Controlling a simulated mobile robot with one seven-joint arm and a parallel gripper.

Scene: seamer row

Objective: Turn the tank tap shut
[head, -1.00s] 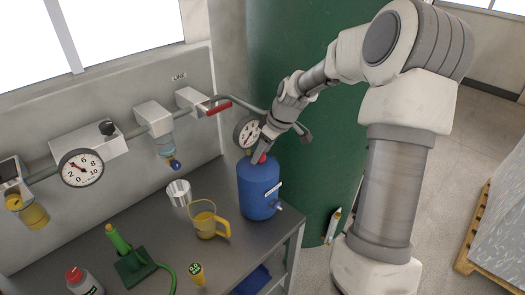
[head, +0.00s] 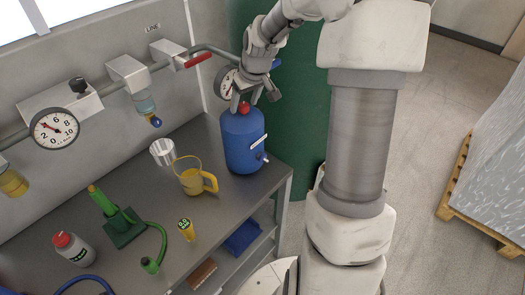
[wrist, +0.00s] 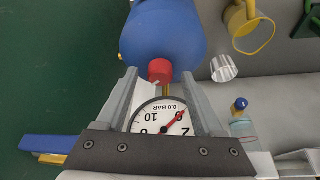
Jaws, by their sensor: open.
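A blue tank (head: 244,140) with a red cap (head: 244,107) stands on the bench's right end. A small tap (head: 263,157) sticks out low on its side. My gripper (head: 254,99) is open and empty just above the tank top. In the wrist view the red cap (wrist: 160,70) shows between my fingertips (wrist: 159,76); I cannot tell whether they touch it. The side tap is not visible there. A blue lever (head: 277,64) shows behind my gripper, and a blue bar (wrist: 55,148) shows at the wrist view's lower left.
A dial gauge (head: 226,84) is close beside my gripper. A red lever (head: 198,60) sits on the wall pipe. A yellow jug (head: 190,180) and metal cup (head: 163,152) stand left of the tank. A large green cylinder (head: 303,120) is behind. Floor at right is clear before a pallet (head: 480,220).

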